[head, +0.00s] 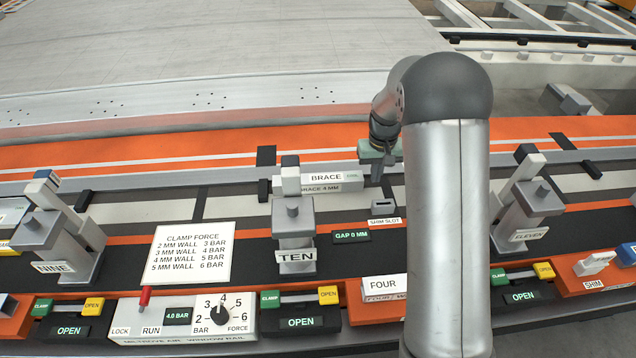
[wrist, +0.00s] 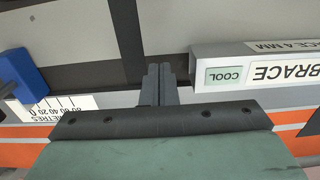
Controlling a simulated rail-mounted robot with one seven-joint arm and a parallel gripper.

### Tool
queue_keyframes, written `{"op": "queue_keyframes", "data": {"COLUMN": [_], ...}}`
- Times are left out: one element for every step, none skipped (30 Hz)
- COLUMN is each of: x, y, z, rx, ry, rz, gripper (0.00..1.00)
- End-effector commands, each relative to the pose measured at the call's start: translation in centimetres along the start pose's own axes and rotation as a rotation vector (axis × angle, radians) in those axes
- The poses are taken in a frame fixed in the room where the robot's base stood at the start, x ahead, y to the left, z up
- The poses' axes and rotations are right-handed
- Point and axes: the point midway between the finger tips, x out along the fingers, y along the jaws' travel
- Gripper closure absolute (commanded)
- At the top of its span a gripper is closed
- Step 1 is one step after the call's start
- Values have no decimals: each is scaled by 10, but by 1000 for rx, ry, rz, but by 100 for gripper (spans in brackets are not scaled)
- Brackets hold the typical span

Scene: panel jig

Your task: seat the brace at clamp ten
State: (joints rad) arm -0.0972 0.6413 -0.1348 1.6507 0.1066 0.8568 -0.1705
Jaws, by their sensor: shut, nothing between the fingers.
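The brace (head: 325,180) is a grey bar labelled BRACE 4 MM with a small COOL panel. It lies level behind clamp ten (head: 294,225), its left end next to the clamp's pale upper block; I cannot tell whether they touch. The sign by clamp ten reads OPEN. My gripper (head: 377,172) is just right of the brace in the head view, partly hidden by my arm. In the wrist view its fingers (wrist: 158,85) are shut and empty, and the brace (wrist: 255,70) is beside them, apart.
A GAP 0 MM display (head: 351,236) and a shim slot (head: 384,207) sit right of clamp ten. Clamp nine (head: 62,232) and clamp eleven (head: 528,208) stand either side. A clamp force card (head: 191,252) stands front left, above the red lever (head: 145,297) and force knob (head: 220,310).

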Motion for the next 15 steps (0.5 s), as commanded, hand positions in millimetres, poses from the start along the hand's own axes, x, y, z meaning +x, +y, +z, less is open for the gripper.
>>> {"op": "queue_keyframes", "data": {"x": [0,0,0,0,0,0,0,0,0,0,0,0,0,0,0], "y": [0,0,0,0,-1,-2,-2,-3,-4,-4,-5,-6,-6,-7,-8], "z": [0,0,0,0,0,0,0,0,0,0,0,0,0,0,0], "rx": [0,0,0,0,0,-1,-1,-1,-1,-1,-1,-1,-1,0,0], "ry": [0,0,0,0,0,0,0,0,0,0,0,0,0,0,0], "rz": [0,0,0,0,0,0,0,0,0,0,0,0,0,0,0], "gripper": [100,100,100,100,100,100,100,100,100,100,100,100,100,100,100]}}
